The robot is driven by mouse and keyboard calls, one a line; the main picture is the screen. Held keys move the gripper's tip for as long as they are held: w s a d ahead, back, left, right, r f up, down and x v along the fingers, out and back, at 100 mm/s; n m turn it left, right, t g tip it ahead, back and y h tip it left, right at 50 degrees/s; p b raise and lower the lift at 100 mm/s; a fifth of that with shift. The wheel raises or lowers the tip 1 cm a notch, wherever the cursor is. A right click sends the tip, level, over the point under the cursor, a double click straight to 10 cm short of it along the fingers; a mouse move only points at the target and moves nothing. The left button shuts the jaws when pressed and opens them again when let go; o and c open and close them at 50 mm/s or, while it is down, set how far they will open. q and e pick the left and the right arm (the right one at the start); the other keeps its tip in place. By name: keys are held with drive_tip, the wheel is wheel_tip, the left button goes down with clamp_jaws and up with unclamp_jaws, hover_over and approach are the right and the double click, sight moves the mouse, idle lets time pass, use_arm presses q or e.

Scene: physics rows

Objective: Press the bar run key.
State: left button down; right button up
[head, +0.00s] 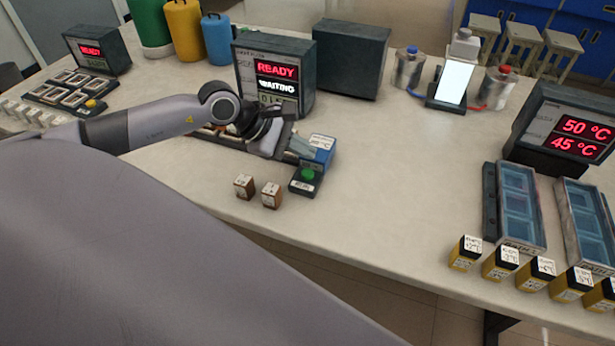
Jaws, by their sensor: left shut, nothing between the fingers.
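A dark key box (305,186) with a round green button (308,174) and a small label stands near the front edge of the table, center. The label is too small to read surely, so I cannot confirm it is the bar run key. My left gripper (290,146) is shut and empty, above and behind the green button, apart from it, beside a blue block with a white label (319,150). My right gripper is not in view.
Two small brown blocks (244,187) stand left of the key box. A dark box (350,60) stands behind. At right are blue-windowed trays (520,205), several yellow-black blocks (466,252) and a temperature display (562,130). The table middle right is clear (400,180).

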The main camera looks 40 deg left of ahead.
sight(303, 174)
use_arm(q)
drive_tip(key=shift+f+b, duration=1.1)
drive_tip(key=shift+f, duration=0.4)
idle(0.8)
drive_tip(key=shift+f+b, duration=0.4)
drive_tip(key=shift+b, duration=0.2)
drive_tip(key=shift+f+b, duration=0.45)
drive_tip(key=shift+b, duration=0.1)
idle(0.5)
drive_tip(key=shift+r, duration=0.15)
drive_tip(key=shift+r+p, duration=0.4)
drive_tip(key=shift+r, duration=0.3)
drive_tip(key=shift+r+p, duration=1.3)
drive_tip(key=shift+r, duration=1.25)
